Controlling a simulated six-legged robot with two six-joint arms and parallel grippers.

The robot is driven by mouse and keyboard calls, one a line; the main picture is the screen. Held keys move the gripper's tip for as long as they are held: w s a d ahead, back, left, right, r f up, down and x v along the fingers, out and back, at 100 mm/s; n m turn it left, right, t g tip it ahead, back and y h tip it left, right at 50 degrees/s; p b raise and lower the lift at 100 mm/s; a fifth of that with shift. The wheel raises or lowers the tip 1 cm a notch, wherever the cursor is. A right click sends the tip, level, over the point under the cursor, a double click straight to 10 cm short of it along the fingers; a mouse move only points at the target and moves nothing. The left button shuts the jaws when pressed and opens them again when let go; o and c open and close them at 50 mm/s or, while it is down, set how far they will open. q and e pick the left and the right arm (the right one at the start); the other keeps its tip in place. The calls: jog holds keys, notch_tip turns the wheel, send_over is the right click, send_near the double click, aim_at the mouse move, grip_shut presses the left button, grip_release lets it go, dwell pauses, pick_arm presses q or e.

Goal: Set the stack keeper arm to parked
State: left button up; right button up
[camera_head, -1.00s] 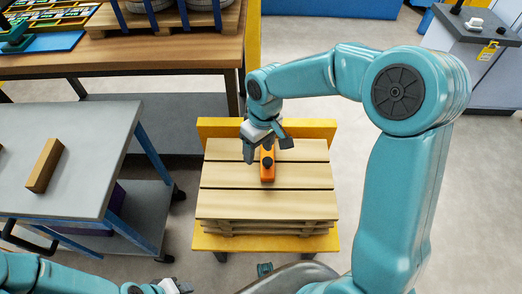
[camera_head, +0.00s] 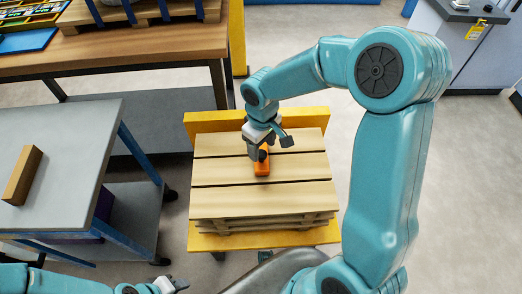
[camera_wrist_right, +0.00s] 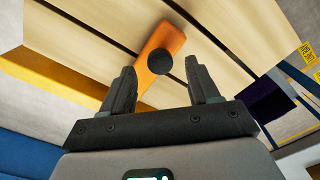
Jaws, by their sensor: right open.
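The stack keeper arm is an orange bar (camera_head: 261,168) with a black knob, lying on the top of the wooden pallet stack (camera_head: 300,170). Its long side runs roughly front to back in the head view. My right gripper (camera_head: 268,148) is over the bar, open. In the wrist view its fingers (camera_wrist_right: 160,72) stand either side of the knob, with gaps showing. My left gripper (camera_head: 174,285) is low at the bottom edge, its jaws too small to judge.
The stack sits on a yellow stand with a raised yellow back rail (camera_head: 215,122). A grey table (camera_head: 80,150) with a wooden block (camera_head: 22,175) stands at left. A wooden workbench (camera_head: 150,55) is behind. Open floor (camera_head: 470,200) lies to the right.

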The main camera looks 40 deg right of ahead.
jog(key=shift+w+f, duration=0.1)
jog(key=shift+f, duration=1.25)
grip_shut()
jog(key=shift+a, duration=0.1)
